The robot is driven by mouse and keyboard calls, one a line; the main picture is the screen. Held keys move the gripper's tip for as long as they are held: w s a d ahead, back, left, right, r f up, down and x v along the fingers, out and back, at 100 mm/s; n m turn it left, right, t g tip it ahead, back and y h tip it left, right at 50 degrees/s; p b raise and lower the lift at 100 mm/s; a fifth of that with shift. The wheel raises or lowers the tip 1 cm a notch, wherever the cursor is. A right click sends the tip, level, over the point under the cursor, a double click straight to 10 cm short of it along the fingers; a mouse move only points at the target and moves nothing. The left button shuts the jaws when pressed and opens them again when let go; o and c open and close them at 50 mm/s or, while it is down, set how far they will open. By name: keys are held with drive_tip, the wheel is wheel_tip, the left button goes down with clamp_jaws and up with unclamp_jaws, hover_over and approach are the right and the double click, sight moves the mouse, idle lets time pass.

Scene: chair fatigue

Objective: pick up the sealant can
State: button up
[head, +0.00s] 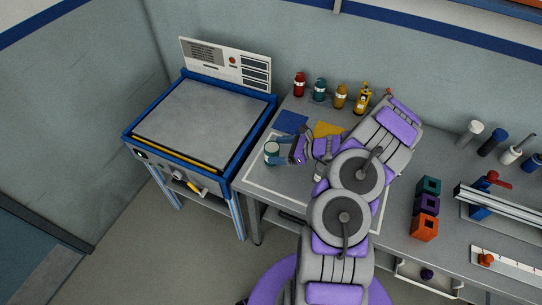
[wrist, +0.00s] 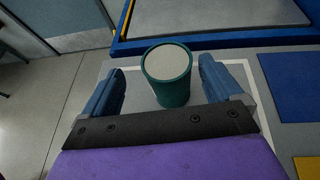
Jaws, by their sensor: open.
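A teal can with a pale grey top (head: 271,152), likely the sealant can, stands upright near the left end of the workbench. I cannot read a label on it. My gripper (head: 284,150) is just right of the can in the head view, low over the bench. In the wrist view the same teal can (wrist: 172,92) stands between the two blue fingers of my gripper (wrist: 162,66). The fingers are open, with a visible gap on each side of the can. The can's base is partly hidden in the head view.
A red bottle (head: 299,85), a teal bottle (head: 319,90) and yellow containers (head: 340,97) stand at the back. A blue mat (head: 291,122) and a yellow mat (head: 328,129) lie on the bench. A blue-framed machine (head: 200,122) stands close left. Coloured blocks (head: 426,205) are at right.

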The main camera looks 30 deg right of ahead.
sight(267, 149)
drive_tip(key=shift+w+f, duration=0.25)
drive_tip(key=shift+w, duration=0.1)
drive_tip(key=b+x, duration=0.1)
drive_tip(key=x, duration=0.3)
drive_tip(key=shift+w+d+f+b, duration=0.1)
drive_tip(key=shift+w+f+b, duration=0.15)
drive_tip(key=shift+w+b, duration=0.05)
drive_tip(key=shift+w+a, duration=0.25)
drive_tip(key=shift+a, duration=0.15)
drive_tip(key=shift+d, duration=0.25)
drive_tip(key=c, duration=0.4)
drive_tip(key=shift+a, duration=0.1)
drive_tip(key=c, duration=0.9)
drive_tip(key=shift+o, duration=0.2)
